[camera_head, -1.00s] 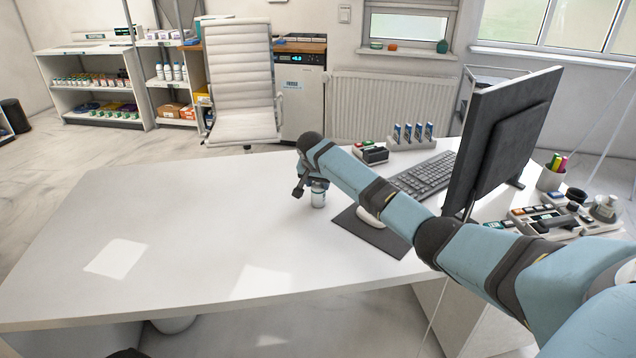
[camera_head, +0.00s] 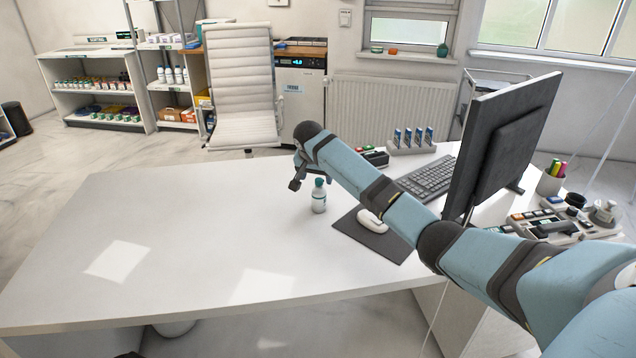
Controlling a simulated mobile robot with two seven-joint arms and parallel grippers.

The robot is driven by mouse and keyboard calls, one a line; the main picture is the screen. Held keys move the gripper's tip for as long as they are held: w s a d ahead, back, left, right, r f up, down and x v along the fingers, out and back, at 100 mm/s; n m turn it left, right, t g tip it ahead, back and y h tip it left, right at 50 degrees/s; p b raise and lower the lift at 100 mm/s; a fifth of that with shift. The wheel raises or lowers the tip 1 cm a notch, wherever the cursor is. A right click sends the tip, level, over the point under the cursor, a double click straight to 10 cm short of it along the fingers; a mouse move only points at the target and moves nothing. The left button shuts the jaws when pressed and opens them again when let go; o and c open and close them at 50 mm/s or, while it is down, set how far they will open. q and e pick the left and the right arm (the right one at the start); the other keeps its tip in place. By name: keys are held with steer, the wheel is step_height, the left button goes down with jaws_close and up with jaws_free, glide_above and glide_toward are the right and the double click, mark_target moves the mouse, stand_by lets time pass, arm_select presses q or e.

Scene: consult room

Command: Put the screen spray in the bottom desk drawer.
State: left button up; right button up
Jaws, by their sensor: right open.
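The screen spray, a small white bottle with a teal cap (camera_head: 319,197), stands upright on the white desk (camera_head: 190,240), left of the mouse pad. My right gripper (camera_head: 297,184) is just behind and to the left of the bottle's top, above the desk. It is open, and the bottle stands clear below it. My right arm comes in from the right across the desk and hides part of the hand. My left gripper does not show. The bottom desk drawer does not show clearly; only a part of the desk's pedestal (camera_head: 450,318) is in view under the arm.
A mouse (camera_head: 372,221) lies on a dark pad (camera_head: 385,243) close to the bottle. A keyboard (camera_head: 428,177) and a large monitor (camera_head: 500,140) stand on the right. A white chair (camera_head: 240,90) is behind the desk. The left desktop is clear.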

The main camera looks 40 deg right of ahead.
mark_target(319, 184)
steer(key=v, duration=0.5)
steer(key=shift+o, duration=0.3)
steer(key=shift+s+a+r+p, duration=0.1)
steer(key=shift+a+r+p, duration=0.05)
steer(key=shift+r+p, duration=0.3)
steer(key=d+f+n, duration=0.1)
steer(key=f, duration=0.1)
steer(key=d+f+n, duration=0.1)
steer(key=f, duration=0.1)
steer(key=w+d+f+n+y, duration=0.1)
steer(key=f, duration=0.2)
steer(key=shift+d+n+t, duration=0.1)
steer(key=shift+n+t, duration=0.2)
steer(key=shift+t, duration=0.1)
steer(key=x, duration=0.4)
steer(key=shift+w+f, duration=0.25)
steer(key=shift+w, duration=0.05)
steer(key=shift+w+f+b, duration=0.15)
steer(key=shift+f+b, duration=0.15)
steer(key=shift+f, duration=0.1)
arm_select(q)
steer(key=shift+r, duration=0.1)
